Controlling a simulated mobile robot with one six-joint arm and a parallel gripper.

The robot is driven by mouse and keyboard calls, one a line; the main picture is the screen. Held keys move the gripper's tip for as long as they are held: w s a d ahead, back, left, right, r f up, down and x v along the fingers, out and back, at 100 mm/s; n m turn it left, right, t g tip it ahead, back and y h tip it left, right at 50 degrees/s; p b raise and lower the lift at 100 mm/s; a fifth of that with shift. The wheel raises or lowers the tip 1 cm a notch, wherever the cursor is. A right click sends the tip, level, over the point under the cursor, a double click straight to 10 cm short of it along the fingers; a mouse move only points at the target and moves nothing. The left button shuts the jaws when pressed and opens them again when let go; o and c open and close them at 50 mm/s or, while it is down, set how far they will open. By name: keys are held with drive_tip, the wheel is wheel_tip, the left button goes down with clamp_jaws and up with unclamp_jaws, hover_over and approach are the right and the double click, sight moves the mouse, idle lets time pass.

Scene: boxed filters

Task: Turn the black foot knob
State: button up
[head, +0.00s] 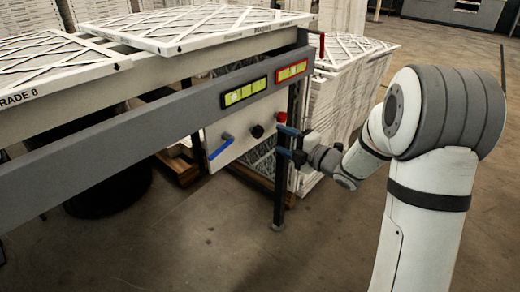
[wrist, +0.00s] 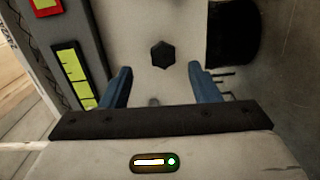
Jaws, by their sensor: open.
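A black knob (head: 257,131) sits on a pale panel below the grey rail, between a blue lever and a red knob. In the wrist view a black six-sided knob (wrist: 163,55) shows ahead of my gripper, on a pale surface. It lies between the lines of the two blue fingers. My gripper (head: 283,141) is open beside the dark table leg, right of the black knob. Its fingers (wrist: 161,70) are spread apart, with nothing between them. The knob appears beyond the fingertips, and I see no contact.
The blue lever (head: 220,146) and red knob (head: 281,117) flank the black knob. The dark leg (head: 280,190) stands close to my gripper. Stacked filters (head: 345,85) stand behind. Open floor lies in front.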

sight(260, 133)
drive_tip(key=shift+n+g+y, duration=0.3)
drive_tip(key=shift+n+y, duration=0.1)
drive_tip(key=shift+y, duration=0.1)
drive_tip(key=x, duration=0.2)
drive_tip(key=b+x, duration=0.1)
drive_tip(key=x, duration=0.5)
drive_tip(key=shift+s+a+f+b, duration=0.2)
drive_tip(key=shift+s+f+b, duration=0.1)
drive_tip(key=shift+b, duration=0.1)
drive_tip(key=shift+c, duration=0.3)
drive_tip(key=c, duration=0.9)
drive_tip(key=shift+a, duration=0.1)
drive_tip(key=shift+c, duration=0.2)
